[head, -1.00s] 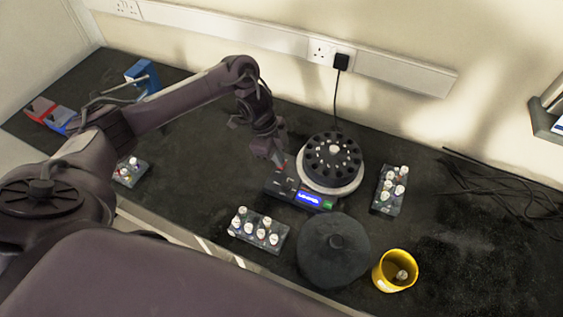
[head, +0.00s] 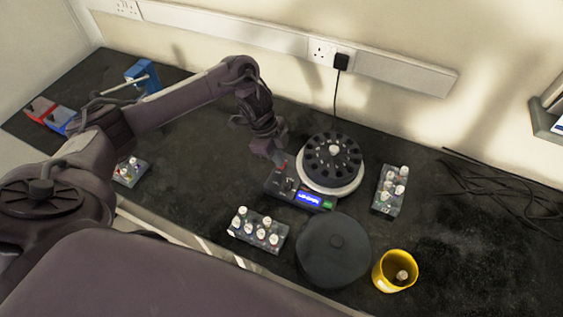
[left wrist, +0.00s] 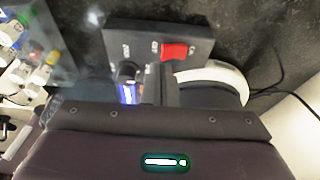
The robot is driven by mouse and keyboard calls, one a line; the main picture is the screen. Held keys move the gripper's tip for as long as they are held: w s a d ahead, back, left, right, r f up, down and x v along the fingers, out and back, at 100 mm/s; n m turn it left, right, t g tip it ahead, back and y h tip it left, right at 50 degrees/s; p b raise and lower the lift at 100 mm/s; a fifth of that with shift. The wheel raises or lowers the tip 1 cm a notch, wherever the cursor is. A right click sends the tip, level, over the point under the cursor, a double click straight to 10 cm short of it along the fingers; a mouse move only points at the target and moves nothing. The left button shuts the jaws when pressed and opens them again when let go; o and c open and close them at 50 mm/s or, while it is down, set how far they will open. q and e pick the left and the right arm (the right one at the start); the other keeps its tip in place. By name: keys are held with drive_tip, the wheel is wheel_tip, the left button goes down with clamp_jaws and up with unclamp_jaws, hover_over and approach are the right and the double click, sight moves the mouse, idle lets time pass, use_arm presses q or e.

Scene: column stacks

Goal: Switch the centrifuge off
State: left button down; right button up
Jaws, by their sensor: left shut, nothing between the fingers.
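The centrifuge (head: 349,190) stands on the dark bench with its round black rotor (head: 333,158) uncovered. Its blue display (head: 310,199) is lit. A red rocker switch (left wrist: 174,51) shows on its dark control panel (left wrist: 128,38) in the left wrist view. My left gripper (head: 279,160) is shut and empty, pointing down over the panel's back left end. In the left wrist view its fingers (left wrist: 164,84) are close to the red switch; I cannot tell whether they touch. A dark knob (left wrist: 127,72) sits beside them. My right gripper is not in view.
A round black lid (head: 334,250) lies in front of the centrifuge. Vial racks stand at its front left (head: 257,231) and right (head: 388,190). A yellow cup (head: 395,271) is at the front right. Black cables (head: 500,185) lie at the far right.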

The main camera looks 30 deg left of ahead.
use_arm(q)
drive_tip(key=shift+f+b, duration=0.6)
drive_tip(key=shift+f, duration=0.35)
idle(0.6)
drive_tip(key=shift+r, duration=0.1)
wheel_tip(320, 180, up, 5)
drive_tip(key=p, duration=0.5)
idle(0.4)
